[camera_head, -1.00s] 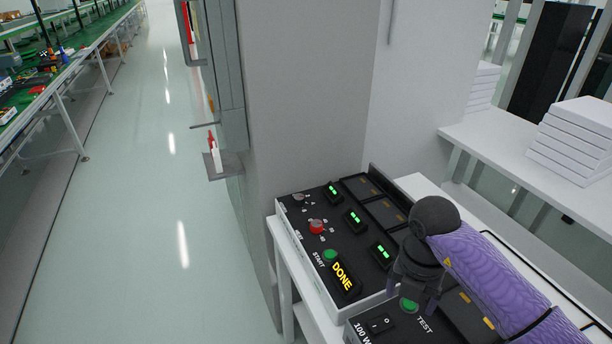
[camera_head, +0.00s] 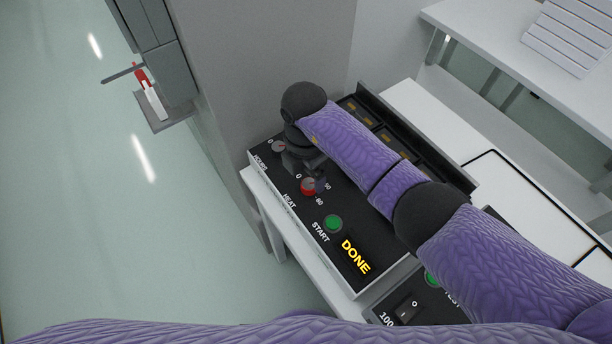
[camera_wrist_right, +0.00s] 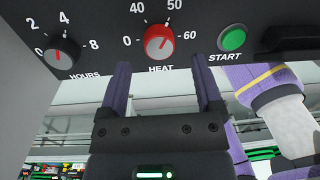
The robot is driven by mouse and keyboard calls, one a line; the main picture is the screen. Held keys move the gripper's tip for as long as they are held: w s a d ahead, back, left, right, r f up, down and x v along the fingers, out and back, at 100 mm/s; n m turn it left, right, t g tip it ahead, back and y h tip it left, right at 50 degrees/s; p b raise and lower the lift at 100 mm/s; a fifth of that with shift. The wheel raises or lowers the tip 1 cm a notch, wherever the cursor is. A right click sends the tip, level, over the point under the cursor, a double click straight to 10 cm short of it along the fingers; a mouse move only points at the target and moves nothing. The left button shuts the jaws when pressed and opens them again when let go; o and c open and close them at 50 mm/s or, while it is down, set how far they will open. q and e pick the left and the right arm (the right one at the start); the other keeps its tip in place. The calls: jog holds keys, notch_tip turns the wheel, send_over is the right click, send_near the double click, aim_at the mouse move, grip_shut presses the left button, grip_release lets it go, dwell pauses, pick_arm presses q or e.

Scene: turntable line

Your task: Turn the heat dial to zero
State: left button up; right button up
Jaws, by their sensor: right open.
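The red heat dial (camera_head: 309,186) sits on the black control panel (camera_head: 275,178), between the hours dial and the green START button. In the right wrist view the heat dial (camera_wrist_right: 159,42) has a scale from 0 at the left to 60 at the right; I cannot tell its exact setting. My right gripper (camera_head: 300,168) is close to the dial, beside it in the head view. In the wrist view its two fingers (camera_wrist_right: 163,75) are apart, with the dial beyond the gap and nothing between them. My left gripper is not in view.
The hours dial (camera_wrist_right: 61,54) is left of the heat dial, and the START button (camera_wrist_right: 232,39) is right of it. A lit DONE display (camera_head: 355,256) is near the front. A grey wall (camera_head: 240,70) rises behind the panel. My right arm hides part of the panel.

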aim_at(308, 184)
notch_tip(308, 184, down, 4)
jog(key=shift+r+b, duration=0.2)
jog(key=shift+b, duration=0.2)
grip_shut()
